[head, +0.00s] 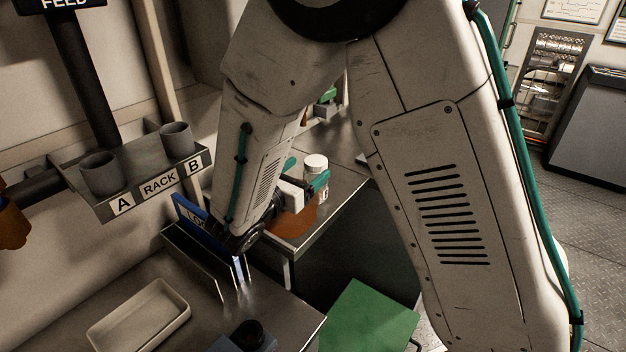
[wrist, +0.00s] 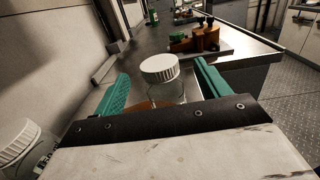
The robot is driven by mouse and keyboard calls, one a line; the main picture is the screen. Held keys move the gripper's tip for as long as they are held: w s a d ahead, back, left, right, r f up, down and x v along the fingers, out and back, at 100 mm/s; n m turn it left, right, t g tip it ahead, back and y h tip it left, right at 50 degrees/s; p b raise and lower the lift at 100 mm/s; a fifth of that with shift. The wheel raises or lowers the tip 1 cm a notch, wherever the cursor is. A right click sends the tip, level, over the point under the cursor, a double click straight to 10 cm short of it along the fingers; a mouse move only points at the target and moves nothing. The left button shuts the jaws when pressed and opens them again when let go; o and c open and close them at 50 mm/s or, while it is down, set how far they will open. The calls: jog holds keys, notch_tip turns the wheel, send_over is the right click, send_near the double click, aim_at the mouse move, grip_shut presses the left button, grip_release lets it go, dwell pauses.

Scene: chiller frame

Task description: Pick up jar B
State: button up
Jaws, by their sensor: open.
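A clear jar with a white ribbed lid (wrist: 160,68) stands between my gripper's two teal fingers in the wrist view. Its white lid also shows in the head view (head: 316,161), with a partly hidden label below it that I cannot read surely. My gripper (wrist: 161,75) is open, one finger on each side of this jar; I cannot tell whether either touches it. In the head view my gripper (head: 305,174) is partly hidden by my arm. A second white-lidded jar (wrist: 17,141) with a dark-lettered label is at the lower left of the wrist view; its letter is unreadable.
An orange-brown object (head: 296,222) sits below the gripper. A rack (head: 158,186) marked A and B holds two grey cups at left. A pale tray (head: 138,315) lies on the near counter. Orange and green items (wrist: 205,37) stand farther along the steel bench.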

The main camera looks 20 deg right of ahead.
aim_at(321, 158)
jog(key=shift+f+x, duration=0.15)
jog(key=shift+x, duration=1.55)
jog(key=shift+f+x, duration=0.1)
jog(key=shift+x, duration=1.6)
jog(key=shift+w, duration=0.1)
jog(key=c, duration=1.3)
